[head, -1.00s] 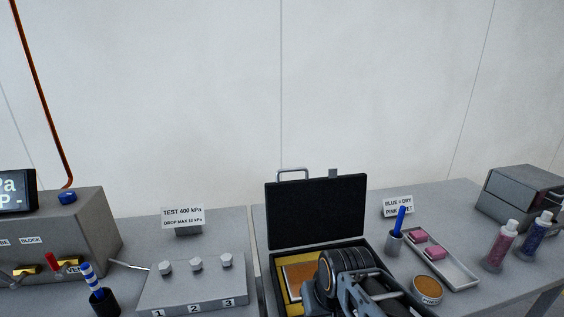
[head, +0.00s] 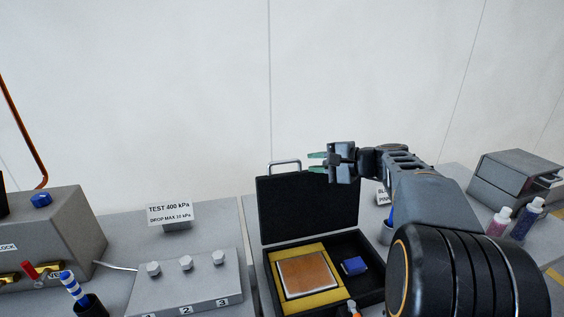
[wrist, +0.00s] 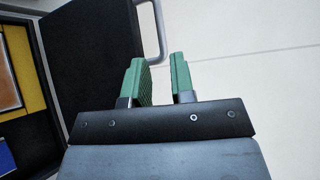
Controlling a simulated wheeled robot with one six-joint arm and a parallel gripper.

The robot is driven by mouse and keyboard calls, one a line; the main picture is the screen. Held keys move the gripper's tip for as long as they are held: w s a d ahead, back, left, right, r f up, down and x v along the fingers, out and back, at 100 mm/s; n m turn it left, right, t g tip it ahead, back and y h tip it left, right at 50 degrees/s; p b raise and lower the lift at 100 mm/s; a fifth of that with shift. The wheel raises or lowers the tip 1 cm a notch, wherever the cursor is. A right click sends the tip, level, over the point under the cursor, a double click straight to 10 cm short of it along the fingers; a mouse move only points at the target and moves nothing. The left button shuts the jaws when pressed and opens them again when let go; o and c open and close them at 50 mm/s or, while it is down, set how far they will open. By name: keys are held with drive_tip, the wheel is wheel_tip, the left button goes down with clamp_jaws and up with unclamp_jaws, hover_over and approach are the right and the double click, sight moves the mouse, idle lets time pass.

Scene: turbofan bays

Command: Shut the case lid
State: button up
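The black case stands open on the table, its lid (head: 312,211) upright at the back with a metal handle (head: 284,164) on its top edge. The lid and handle also show in the wrist view, the lid (wrist: 85,50) left of my fingers and the handle (wrist: 158,30) just beyond them. The case base (head: 372,296) holds a copper-coloured plate (head: 306,274) in yellow foam (head: 327,296) and a blue block (head: 354,266). My gripper (head: 317,162) is at the lid's upper right edge, its green fingers apart with nothing between them. I cannot tell whether it touches the lid.
A block with several knobs (head: 187,277) and a sign (head: 169,213) stand left of the case. A cup with a striped tool (head: 88,304) is at the front left. Bottles (head: 522,222) and a grey box (head: 515,180) are at right. My arm hides the table right of the case.

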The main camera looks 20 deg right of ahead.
sight(285, 163)
drive_tip(key=p+x, duration=0.1)
drive_tip(key=x, duration=0.9)
drive_tip(key=shift+w+a+f+p, duration=0.15)
drive_tip(key=shift+a+p, duration=0.1)
drive_tip(key=shift+p, duration=0.05)
clamp_jaws()
